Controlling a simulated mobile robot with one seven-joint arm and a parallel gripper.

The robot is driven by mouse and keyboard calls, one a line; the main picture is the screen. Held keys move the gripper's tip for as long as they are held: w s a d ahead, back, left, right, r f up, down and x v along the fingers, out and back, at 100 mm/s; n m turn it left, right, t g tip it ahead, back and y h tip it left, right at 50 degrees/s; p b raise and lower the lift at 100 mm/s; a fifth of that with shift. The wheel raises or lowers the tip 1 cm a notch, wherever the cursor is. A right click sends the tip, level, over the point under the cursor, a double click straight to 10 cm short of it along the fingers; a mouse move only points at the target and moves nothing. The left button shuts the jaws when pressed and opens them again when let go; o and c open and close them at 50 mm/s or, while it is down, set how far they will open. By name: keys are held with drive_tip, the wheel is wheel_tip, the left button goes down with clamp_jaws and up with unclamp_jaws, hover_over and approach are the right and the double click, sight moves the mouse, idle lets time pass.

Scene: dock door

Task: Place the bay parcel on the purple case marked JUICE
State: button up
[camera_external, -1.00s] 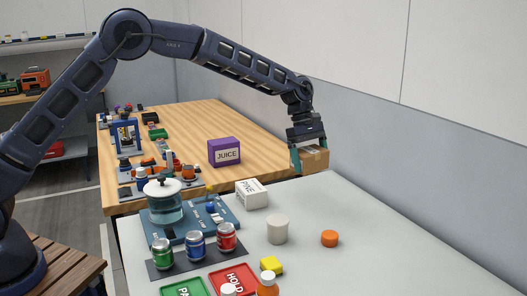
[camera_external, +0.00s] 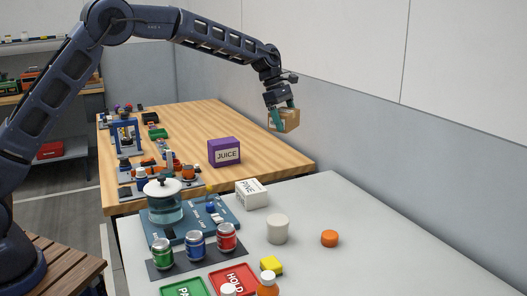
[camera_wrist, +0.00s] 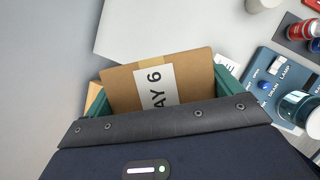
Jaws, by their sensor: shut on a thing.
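The bay parcel (camera_external: 287,121) is a brown cardboard box held in the air above the right back of the wooden table. In the wrist view the parcel (camera_wrist: 192,78) shows a white label reading "AY 6", its first part hidden. My gripper (camera_external: 281,117) is shut on the parcel, with a green finger at its side. The purple case marked JUICE (camera_external: 224,152) stands upright on the wooden table, to the left of and below the parcel. Its top is clear. The case does not show in the wrist view.
A white PINE box (camera_external: 252,194), a white cup (camera_external: 277,229) and an orange disc (camera_external: 329,238) stand on the grey table. A glass jar (camera_external: 164,206) and several cans stand at its left. The wood right of the JUICE case is clear.

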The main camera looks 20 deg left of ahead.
drive_tip(key=w+a+r+n+t, duration=0.1)
drive_tip(key=w+a+r+n, duration=0.15)
drive_tip(key=w+a, duration=0.4)
drive_tip(key=w+a+r+n+t, duration=0.1)
drive_tip(key=w+a+n, duration=0.3)
drive_tip(key=a, duration=0.5)
wheel_tip(320, 180, up, 3)
drive_tip(key=n+t+y, duration=0.1)
drive_tip(key=n+t, duration=0.1)
drive_tip(key=n, duration=0.3)
hover_over(228, 140)
drive_tip(key=s, duration=0.1)
drive_tip(key=f, duration=1.3)
drive_tip(key=a+f, duration=0.1)
drive_tip(key=f, duration=0.6)
drive_tip(key=o, duration=0.8)
drive_tip(key=shift+o, duration=0.2)
